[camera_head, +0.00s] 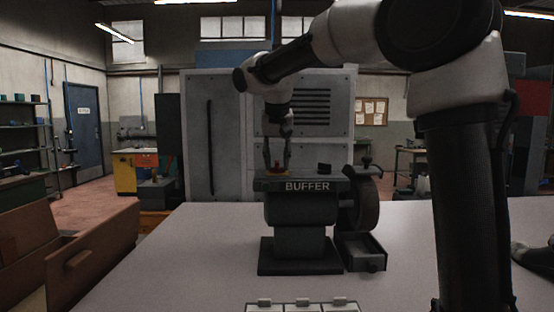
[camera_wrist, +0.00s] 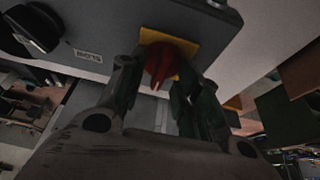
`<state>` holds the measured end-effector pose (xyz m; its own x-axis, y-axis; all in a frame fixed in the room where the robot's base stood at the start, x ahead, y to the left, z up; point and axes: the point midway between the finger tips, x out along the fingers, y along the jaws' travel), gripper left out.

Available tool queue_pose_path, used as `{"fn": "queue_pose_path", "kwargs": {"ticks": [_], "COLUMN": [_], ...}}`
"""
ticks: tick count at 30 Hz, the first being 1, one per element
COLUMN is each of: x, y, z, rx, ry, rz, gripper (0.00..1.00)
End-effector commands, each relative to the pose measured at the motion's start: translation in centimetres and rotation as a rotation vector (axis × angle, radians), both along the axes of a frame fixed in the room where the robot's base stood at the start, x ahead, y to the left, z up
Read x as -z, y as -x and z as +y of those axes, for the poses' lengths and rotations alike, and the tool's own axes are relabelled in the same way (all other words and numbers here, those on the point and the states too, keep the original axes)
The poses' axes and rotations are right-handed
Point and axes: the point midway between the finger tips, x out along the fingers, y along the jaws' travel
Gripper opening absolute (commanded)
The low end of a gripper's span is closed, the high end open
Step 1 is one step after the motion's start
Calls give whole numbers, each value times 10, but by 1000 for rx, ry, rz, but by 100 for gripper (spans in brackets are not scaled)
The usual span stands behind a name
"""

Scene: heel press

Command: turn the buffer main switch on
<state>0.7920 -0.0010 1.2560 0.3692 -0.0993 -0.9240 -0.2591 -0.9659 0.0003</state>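The dark grey buffer (camera_head: 300,215) stands on the table with its name on the front of its head. On top at the left is a red switch knob (camera_head: 277,165) on a yellow plate (camera_head: 262,172). In the wrist view the red knob (camera_wrist: 160,62) stands before its yellow plate (camera_wrist: 184,46). My gripper (camera_head: 276,160) points down over the switch, one finger on each side of the knob. It is open, with gaps seeming to show beside the knob; the wrist view also shows its fingers (camera_wrist: 157,84) straddling it.
A black knob (camera_head: 323,168) sits on the buffer's top to the right, with a wheel (camera_head: 364,203) and a small open drawer (camera_head: 362,250) beside it. A white tray (camera_head: 303,307) lies at the table's front. A wooden crate (camera_head: 95,262) stands at left.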

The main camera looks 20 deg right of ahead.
Motion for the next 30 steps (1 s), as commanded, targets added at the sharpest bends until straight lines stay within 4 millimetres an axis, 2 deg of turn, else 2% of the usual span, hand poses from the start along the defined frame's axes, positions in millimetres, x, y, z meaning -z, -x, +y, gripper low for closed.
{"fn": "queue_pose_path", "kwargs": {"ticks": [5, 12, 18, 22, 30], "x": [-18, -68, -100, -109, -110], "y": [6, 26, 39, 43, 44], "z": [3, 8, 11, 12, 12], "rx": [-2, -1, -1, 0, 0], "ry": [-2, -2, -1, 0, 0], "rz": [-4, -5, -3, -2, 0], "gripper": [33, 33, 33, 33, 33]}}
